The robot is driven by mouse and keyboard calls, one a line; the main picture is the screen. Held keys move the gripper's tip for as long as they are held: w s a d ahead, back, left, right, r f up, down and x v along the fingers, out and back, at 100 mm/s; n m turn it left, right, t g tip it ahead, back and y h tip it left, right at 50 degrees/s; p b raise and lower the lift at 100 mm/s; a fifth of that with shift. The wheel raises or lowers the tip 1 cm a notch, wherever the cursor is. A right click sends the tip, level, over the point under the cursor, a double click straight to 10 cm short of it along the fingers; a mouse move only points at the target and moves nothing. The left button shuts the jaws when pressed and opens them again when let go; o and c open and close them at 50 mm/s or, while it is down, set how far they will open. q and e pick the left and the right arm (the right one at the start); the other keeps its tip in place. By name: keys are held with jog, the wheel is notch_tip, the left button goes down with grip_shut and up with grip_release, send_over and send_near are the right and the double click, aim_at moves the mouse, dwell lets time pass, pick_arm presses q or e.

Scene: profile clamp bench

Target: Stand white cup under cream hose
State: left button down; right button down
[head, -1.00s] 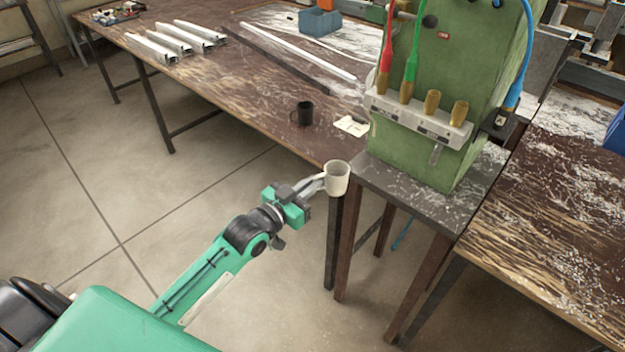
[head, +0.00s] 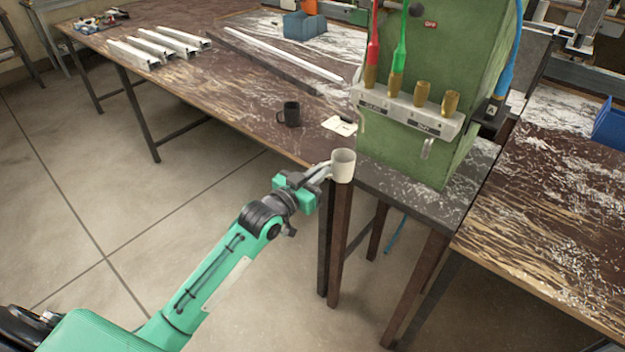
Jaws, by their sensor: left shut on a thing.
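The white cup (head: 344,167) is upright at the near left corner of the machine's stand in the head view. My left gripper (head: 325,171) is shut on the cup from its left side. I cannot tell whether the cup touches the stand top. The green machine (head: 420,150) carries a block with several brass nozzles (head: 420,93). A red hose (head: 374,40) and a green hose (head: 401,45) run to two of them; two others show bare. A blue hose (head: 512,60) hangs at the right side. I see no cream hose. My right gripper is not in view.
A black mug (head: 290,113) and a paper note (head: 340,126) lie on the brown bench (head: 230,115), left of the machine. White profiles (head: 160,45) and a blue bin (head: 305,25) are farther back. Another worn bench (head: 550,220) stands at right. The stand top (head: 410,196) is bare in front.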

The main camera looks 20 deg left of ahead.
aim_at(337, 159)
pick_arm(q)
jog(key=shift+f+b+x, duration=0.15)
jog(key=shift+b+x, duration=0.05)
jog(key=shift+x, duration=1.45)
jog(key=shift+f+b+x, duration=0.15)
jog(key=shift+f+x, duration=0.05)
jog(key=shift+x, duration=1.45)
jog(key=shift+w+d, duration=0.2)
jog(key=shift+w, duration=0.25)
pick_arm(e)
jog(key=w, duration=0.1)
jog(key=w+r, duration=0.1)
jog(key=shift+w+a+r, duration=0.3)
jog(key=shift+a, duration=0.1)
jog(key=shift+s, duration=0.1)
pick_arm(q)
jog(key=shift+s+d+p, duration=0.1)
jog(key=shift+p, duration=0.25)
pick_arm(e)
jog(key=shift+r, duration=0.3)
